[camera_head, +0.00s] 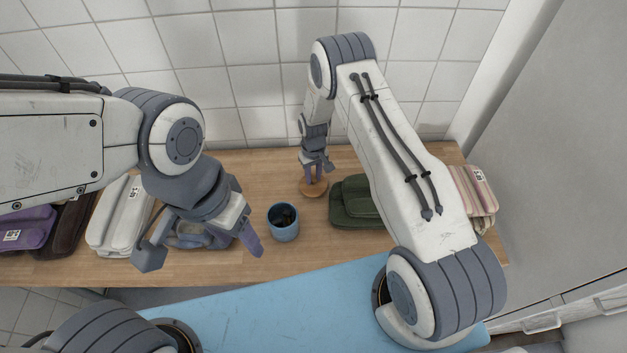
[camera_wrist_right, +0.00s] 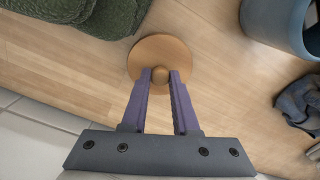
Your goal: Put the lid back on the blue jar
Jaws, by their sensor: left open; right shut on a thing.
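The blue jar (camera_head: 284,222) stands upright and open on the wooden counter, with dark contents inside. Part of the jar (camera_wrist_right: 278,22) shows at the top right of the right wrist view. The round wooden lid (camera_head: 313,188) is at the back of the counter, right of the jar. In the right wrist view my right gripper (camera_wrist_right: 160,78) is shut on the knob of the lid (camera_wrist_right: 160,50). I cannot tell whether the lid touches the counter. My left gripper (camera_head: 205,260) is open and empty in front of the jar's left side, above the counter.
A green folded cloth (camera_head: 352,203) lies right of the lid. A grey-blue item (camera_head: 190,238) lies left of the jar, partly hidden by my left gripper. White folded cloth (camera_head: 118,215), purple cloth (camera_head: 30,232) and striped cloth (camera_head: 478,195) lie farther out. Tiled wall stands behind.

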